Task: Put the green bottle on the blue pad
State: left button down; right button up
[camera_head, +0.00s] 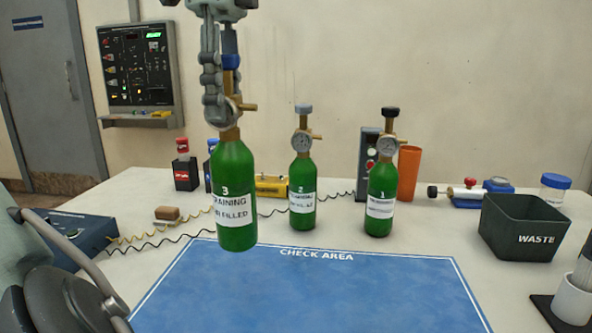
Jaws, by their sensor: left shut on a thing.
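A green bottle labelled 3 (234,170) hangs upright from my left gripper (222,98). The gripper is shut on the brass valve at its top, under a blue knob. In the picture its base overlaps the back left part of the blue pad (310,295), marked CHECK AREA; it seems to be in the air, but the exact height is hard to tell. Two similar green bottles with gauges, labelled 2 (302,192) and 1 (381,200), stand upright on the table behind the pad. My right gripper is not in view.
A dark WASTE bin (525,228) stands right of the pad. An orange cup (408,173) is behind bottle 1. A blue box (72,235) with coiled cables is at the left. The visible pad surface is clear.

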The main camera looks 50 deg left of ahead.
aim_at(237, 167)
pick_arm(q)
jog(key=w+d+f, duration=0.5)
jog(key=w+f, duration=0.1)
jog(key=f, duration=0.3)
jog(key=shift+w+p, duration=0.35)
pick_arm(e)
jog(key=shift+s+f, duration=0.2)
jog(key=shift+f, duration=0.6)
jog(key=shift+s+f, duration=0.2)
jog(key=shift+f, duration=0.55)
pick_arm(q)
jog(key=shift+f, duration=0.1)
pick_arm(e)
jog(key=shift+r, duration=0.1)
pick_arm(q)
jog(key=c, duration=1.4)
grip_release()
jog(key=shift+o, duration=2.1)
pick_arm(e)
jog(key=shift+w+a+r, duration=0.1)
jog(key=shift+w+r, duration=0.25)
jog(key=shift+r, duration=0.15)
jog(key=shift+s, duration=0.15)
